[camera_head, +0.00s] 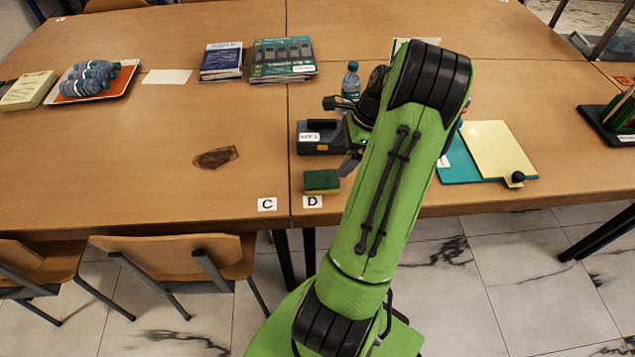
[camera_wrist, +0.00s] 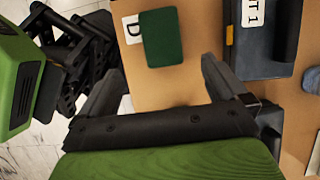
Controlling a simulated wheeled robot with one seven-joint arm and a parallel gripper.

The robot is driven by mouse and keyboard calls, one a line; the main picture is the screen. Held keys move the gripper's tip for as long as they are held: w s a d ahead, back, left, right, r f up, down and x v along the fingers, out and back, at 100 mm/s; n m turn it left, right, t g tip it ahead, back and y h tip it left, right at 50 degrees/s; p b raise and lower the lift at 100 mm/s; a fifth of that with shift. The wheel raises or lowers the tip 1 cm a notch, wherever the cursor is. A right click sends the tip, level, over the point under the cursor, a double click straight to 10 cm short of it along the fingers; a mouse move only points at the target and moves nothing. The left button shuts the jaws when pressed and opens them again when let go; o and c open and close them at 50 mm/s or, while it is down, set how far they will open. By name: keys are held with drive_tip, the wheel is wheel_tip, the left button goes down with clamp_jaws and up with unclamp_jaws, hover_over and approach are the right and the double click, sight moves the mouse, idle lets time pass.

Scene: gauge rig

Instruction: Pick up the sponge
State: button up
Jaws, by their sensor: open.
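The sponge (camera_head: 321,182) is a small block with a dark green top and a yellow side. It lies near the table's front edge, just above the label D. In the wrist view its green top (camera_wrist: 161,37) shows beyond my gripper (camera_wrist: 158,80), between the lines of the two fingers and nearer the top edge of the picture. My gripper is open, with nothing between its fingers. In the head view my gripper (camera_head: 345,135) is partly hidden by my green arm, above and to the right of the sponge.
A dark toolbox-like case (camera_head: 318,137) stands just behind the sponge, and a water bottle (camera_head: 351,80) behind it. A label D (camera_head: 312,202) lies in front of the sponge. A teal folder with yellow paper (camera_head: 488,150) lies right of my arm.

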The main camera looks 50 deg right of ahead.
drive_tip(key=b, duration=0.2)
hover_over(323, 179)
drive_tip(key=s+d, duration=0.2)
wheel_tip(323, 179, down, 5)
drive_tip(key=shift+a+f, duration=0.1)
drive_tip(key=shift+f, duration=0.05)
drive_tip(key=b+x, duration=0.2)
drive_tip(key=x, duration=0.3)
drive_tip(key=shift+w+a+f, duration=0.15)
drive_tip(key=shift+w, duration=0.1)
drive_tip(key=shift+f, duration=0.1)
drive_tip(key=c, duration=1)
drive_tip(key=shift+c, duration=0.3)
